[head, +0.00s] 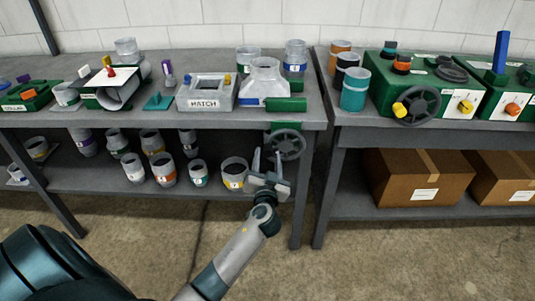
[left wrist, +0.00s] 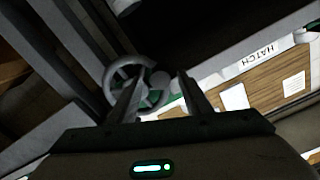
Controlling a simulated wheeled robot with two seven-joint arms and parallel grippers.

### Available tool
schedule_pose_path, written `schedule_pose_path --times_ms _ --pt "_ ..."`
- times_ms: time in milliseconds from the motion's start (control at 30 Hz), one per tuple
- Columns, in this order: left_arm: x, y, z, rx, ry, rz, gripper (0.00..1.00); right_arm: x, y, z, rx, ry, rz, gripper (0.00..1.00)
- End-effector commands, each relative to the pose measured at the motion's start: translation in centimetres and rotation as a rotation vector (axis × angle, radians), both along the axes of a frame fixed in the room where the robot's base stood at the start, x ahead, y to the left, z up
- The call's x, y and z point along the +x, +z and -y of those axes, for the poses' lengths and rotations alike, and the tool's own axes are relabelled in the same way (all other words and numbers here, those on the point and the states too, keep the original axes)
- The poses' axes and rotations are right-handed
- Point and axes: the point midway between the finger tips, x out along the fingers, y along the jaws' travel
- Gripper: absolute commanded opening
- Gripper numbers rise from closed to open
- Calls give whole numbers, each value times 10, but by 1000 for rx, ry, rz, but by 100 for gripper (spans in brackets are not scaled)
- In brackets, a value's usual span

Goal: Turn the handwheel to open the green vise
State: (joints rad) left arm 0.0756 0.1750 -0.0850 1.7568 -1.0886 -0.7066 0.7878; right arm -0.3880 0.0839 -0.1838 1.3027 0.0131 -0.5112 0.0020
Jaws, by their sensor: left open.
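The green vise (head: 285,104) sits at the front right edge of the left bench. Its dark grey handwheel (head: 287,144) hangs at the bench front, below the top. My left gripper (head: 267,156) is open and empty, just left of and below the handwheel, with its right finger overlapping the lower left rim in the head view. In the left wrist view the handwheel (left wrist: 117,72) appears ahead of the open fingers (left wrist: 157,80), one finger in front of the rim. A pale round knob (left wrist: 160,79) shows between the fingertips. I cannot tell whether anything touches. My right gripper is not in view.
Several jars (head: 163,169) line the lower shelf. The right bench holds a green box with another handwheel (head: 418,105). Cardboard boxes (head: 415,178) sit under it.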

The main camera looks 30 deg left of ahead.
Motion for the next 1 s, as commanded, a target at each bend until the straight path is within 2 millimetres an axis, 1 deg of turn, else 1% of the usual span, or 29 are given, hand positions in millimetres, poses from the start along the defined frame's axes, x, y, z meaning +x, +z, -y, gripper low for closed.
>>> schedule_pose_path --times_ms 100,200,500,533,567,600,667,700,733,1000 --pt "9 1 -6 1 0 -1 45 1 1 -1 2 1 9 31" --pt "13 1 -8 1 1 0 45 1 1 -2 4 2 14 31" --pt "14 0 -9 0 0 -1 45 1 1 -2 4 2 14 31" --pt "14 0 -9 0 0 0 42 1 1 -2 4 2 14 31" --pt "14 0 -9 0 0 0 35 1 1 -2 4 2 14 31" --pt "14 0 -9 0 0 0 26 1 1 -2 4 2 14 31" --pt "14 0 -9 0 0 0 11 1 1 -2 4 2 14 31" --pt "14 0 -9 0 0 0 2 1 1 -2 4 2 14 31" --pt "14 0 -9 0 0 0 0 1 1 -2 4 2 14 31" --pt "14 -1 -11 -7 0 3 0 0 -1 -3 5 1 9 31"
